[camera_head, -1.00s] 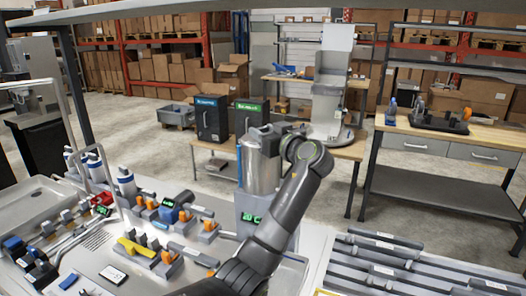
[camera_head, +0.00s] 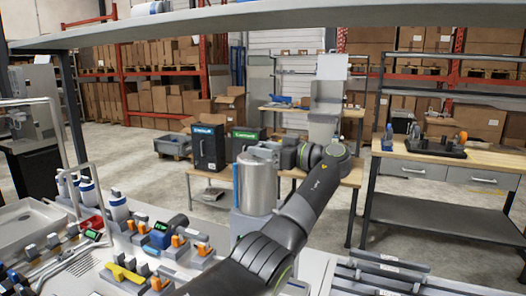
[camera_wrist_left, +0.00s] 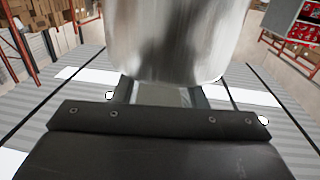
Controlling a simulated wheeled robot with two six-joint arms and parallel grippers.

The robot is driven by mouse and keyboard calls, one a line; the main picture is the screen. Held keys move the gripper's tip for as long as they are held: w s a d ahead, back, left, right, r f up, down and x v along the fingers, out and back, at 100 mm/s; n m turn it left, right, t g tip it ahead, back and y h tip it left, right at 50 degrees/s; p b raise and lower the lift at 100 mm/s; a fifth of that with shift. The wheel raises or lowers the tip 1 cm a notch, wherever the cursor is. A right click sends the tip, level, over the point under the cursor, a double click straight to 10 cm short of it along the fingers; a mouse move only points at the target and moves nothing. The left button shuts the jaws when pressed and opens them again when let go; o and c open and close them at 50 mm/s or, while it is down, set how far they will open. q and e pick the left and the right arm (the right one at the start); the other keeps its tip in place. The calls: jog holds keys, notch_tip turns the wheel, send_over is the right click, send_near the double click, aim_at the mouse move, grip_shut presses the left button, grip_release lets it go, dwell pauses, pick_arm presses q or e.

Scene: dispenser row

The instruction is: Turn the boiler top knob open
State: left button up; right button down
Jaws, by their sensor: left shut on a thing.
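The boiler (camera_head: 256,187) is a shiny steel cylinder on a grey base, at the middle of the head view. Its lower right side is partly hidden by my left arm. My left gripper (camera_head: 263,152) is at the top of the boiler and shut on its grey top knob, which is mostly hidden by the jaws. In the left wrist view the boiler (camera_wrist_left: 170,35) fills the upper middle, and the gripper (camera_wrist_left: 160,92) has a pale grey part between its fingers. How far the knob is turned cannot be told. My right gripper is not in view.
Several white bottles (camera_head: 117,205) and small devices with orange parts (camera_head: 178,242) stand on the counter to the left. A grey rack (camera_head: 385,272) lies at the right front. A shelf edge (camera_head: 300,14) crosses above.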

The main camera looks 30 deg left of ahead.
pick_arm(q)
jog(key=shift+w+n+g, duration=0.1)
jog(key=shift+n+g, duration=0.6)
jog(key=shift+g, duration=0.4)
jog(key=o, duration=1)
jog(key=shift+a, duration=0.1)
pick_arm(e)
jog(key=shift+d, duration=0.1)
